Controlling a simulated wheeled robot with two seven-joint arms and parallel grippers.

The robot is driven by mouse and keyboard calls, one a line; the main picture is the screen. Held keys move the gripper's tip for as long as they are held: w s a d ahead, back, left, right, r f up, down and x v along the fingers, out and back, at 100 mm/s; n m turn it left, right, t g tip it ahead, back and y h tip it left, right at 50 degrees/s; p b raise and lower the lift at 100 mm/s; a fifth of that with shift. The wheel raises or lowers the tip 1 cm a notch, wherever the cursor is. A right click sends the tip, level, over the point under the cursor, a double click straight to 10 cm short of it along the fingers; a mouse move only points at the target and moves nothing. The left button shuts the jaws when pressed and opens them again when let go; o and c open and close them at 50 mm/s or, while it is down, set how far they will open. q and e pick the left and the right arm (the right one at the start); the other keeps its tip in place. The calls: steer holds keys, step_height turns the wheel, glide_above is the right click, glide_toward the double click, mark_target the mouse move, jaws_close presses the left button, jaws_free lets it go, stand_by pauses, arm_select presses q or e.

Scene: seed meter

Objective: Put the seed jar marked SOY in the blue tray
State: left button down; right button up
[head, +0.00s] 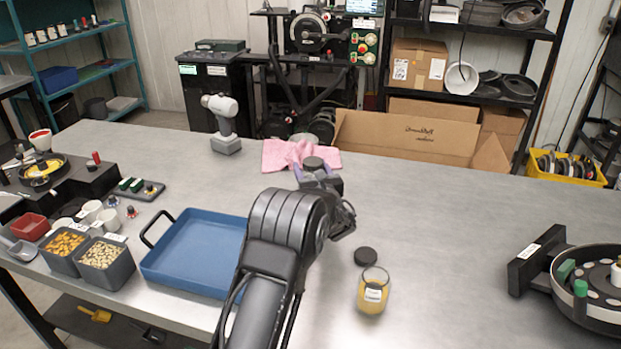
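The blue tray (200,252) lies on the table left of my arm, and its bare floor shows. A clear open jar with yellow contents (373,292) stands upright at the front middle; I cannot read its white label. My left gripper (314,172) is at the table's middle, beyond the jar and near the pink cloth. A round dark lid-like top (313,163) shows between its purplish fingertips; the body below is hidden, and I cannot tell whether the fingers grip it. My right gripper is out of view. I can read no SOY label.
A dark round lid (366,256) lies behind the yellow jar. Two bins of seeds (106,265) stand left of the tray. A pink cloth (286,153) and a drill (222,125) are at the back. A round seed meter (590,285) is at right. The table's right-centre is clear.

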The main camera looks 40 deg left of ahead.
arm_select(q)
step_height(320, 180, down, 3)
steer(key=shift+f, duration=0.15)
steer(key=shift+f, duration=0.1)
steer(key=shift+c, duration=2.1)
jaws_free()
steer(key=shift+b+v, duration=0.6)
steer(key=shift+v, duration=3.15)
steer(key=shift+o, duration=0.2)
